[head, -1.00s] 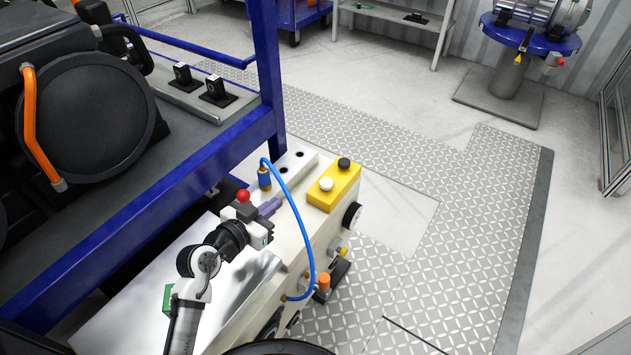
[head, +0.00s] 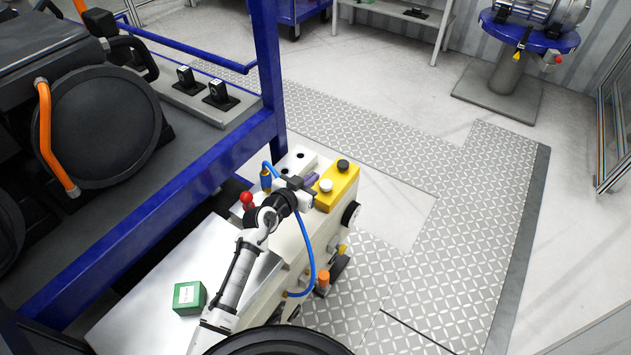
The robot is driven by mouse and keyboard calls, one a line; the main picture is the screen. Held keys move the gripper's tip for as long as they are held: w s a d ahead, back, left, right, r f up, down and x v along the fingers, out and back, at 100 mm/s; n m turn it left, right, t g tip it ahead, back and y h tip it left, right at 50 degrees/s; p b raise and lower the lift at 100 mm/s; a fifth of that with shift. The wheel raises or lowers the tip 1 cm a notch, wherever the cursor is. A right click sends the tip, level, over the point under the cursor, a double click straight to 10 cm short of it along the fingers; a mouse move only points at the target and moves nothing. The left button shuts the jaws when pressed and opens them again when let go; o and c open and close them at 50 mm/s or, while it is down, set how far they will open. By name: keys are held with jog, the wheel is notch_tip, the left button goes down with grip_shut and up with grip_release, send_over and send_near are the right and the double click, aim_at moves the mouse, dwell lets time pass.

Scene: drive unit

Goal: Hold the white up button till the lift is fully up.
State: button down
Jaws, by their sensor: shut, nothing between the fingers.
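The yellow control box (head: 337,192) sits on top of the beige lift unit (head: 296,232). It carries a white button (head: 325,186) and, behind it, a black button (head: 343,165). My gripper (head: 314,179) is shut and empty, with its purple fingers just left of the white button, close to the box's edge. I cannot tell whether the fingertips touch the box or the button. The white button's top shows uncovered.
A red knob (head: 246,198) stands left of my wrist. A blue hose (head: 309,250) loops across the unit's side, passing my wrist. The blue frame (head: 190,190) with the large dark drive stands to the left. A green box (head: 188,297) lies on the metal plate.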

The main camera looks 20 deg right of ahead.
aim_at(326, 185)
jog(key=shift+p+x, duration=0.3)
jog(key=shift+x, duration=0.85)
notch_tip(326, 185, down, 2)
jog(key=shift+w+f, duration=0.1)
jog(key=shift+f, duration=0.15)
jog(key=shift+d+f, duration=0.1)
jog(key=shift+f, duration=0.7)
jog(key=shift+f, duration=0.15)
